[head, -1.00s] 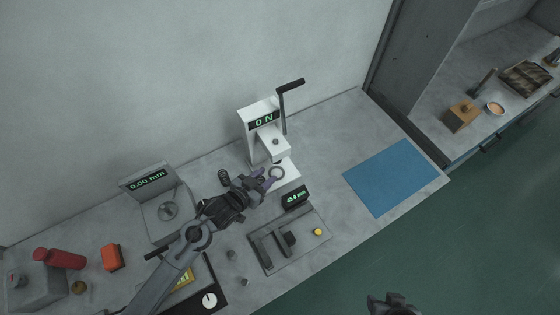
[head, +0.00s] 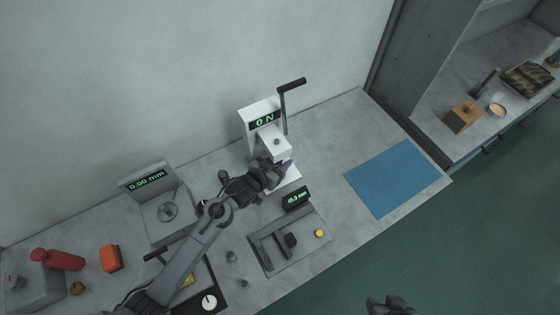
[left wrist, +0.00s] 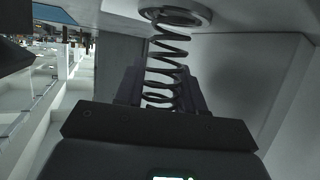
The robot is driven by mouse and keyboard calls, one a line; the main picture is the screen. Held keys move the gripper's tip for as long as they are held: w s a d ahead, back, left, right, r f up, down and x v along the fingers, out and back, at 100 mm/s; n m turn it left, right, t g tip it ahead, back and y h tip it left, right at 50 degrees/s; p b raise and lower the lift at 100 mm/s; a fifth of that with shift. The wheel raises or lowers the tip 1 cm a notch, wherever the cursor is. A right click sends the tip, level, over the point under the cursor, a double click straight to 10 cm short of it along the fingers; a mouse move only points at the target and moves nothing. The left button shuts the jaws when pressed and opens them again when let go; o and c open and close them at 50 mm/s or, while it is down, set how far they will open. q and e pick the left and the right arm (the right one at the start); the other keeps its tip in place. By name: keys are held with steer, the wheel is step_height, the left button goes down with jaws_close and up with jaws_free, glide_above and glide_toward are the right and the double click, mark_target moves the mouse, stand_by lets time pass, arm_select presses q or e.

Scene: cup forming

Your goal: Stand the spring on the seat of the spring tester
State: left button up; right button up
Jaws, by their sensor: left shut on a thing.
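The white spring tester (head: 257,112) stands against the wall with its display reading 0 N and its lever up. My left gripper (head: 284,168) is over the tester's base, below its press head, and covers the ring-shaped seat in the head view. In the left wrist view, my left gripper (left wrist: 160,92) is shut on a dark coil spring (left wrist: 168,58). The spring's far end overlaps a round ring (left wrist: 178,14) on a pale surface; I cannot tell whether they touch. My right gripper (head: 393,304) shows dark at the bottom edge, its jaws unclear.
A gauge (head: 148,186) reading 0.00 mm is at left. A grey fixture (head: 275,245) with a small display sits in front of the tester. A blue mat (head: 397,177) lies clear at right.

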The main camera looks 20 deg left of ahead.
arm_select(q)
steer(key=shift+f, duration=0.1)
steer(key=o, duration=1)
steer(key=shift+r, duration=0.2)
steer(key=s+a+r+g+y, duration=0.1)
steer(key=s+a+g, duration=0.1)
steer(key=s, duration=0.8)
steer(key=s+a+r+n+g+y+p, duration=0.1)
steer(key=s+g, duration=0.3)
steer(key=s, duration=0.7)
steer(key=s+a+r+g+y, duration=0.2)
steer(key=s+a+g, duration=0.1)
steer(key=s, duration=0.7)
steer(key=shift+s+a+n+p, duration=0.2)
steer(key=shift+n+p, duration=0.2)
